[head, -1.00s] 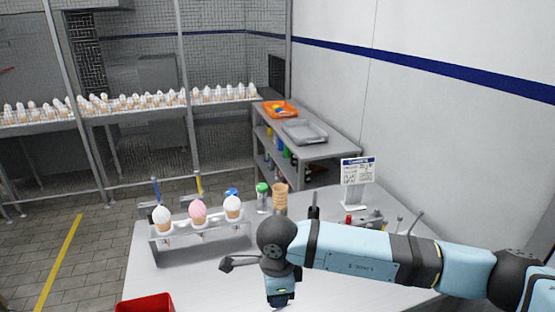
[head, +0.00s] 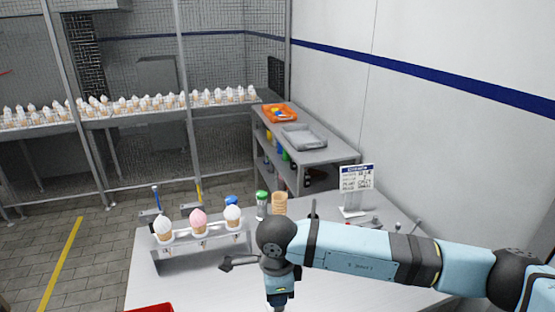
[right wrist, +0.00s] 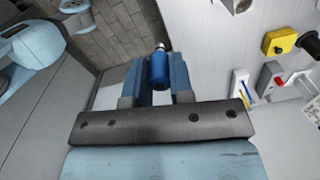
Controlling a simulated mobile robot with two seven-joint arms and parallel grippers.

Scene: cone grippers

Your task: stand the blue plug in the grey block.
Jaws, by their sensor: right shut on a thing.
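My right gripper (right wrist: 159,88) is shut on the blue plug (right wrist: 159,70). In the right wrist view the plug is a short blue cylinder with a pale metallic end, held between the two blue-grey fingers. In the head view my right gripper (head: 280,302) hangs down at the bottom edge, and the plug cannot be made out there. A small grey block-like fixture (head: 364,222) sits on the table by the sign, partly hidden by my arm. I cannot tell whether it is the task's grey block. My left gripper is not in view.
A cone rack (head: 178,262) with three ice creams stands on the table (head: 205,290). A green-capped jar (head: 262,205), stacked cones (head: 279,202) and a sign (head: 356,177) stand near the back edge. A red bin (head: 152,308) is at the lower left.

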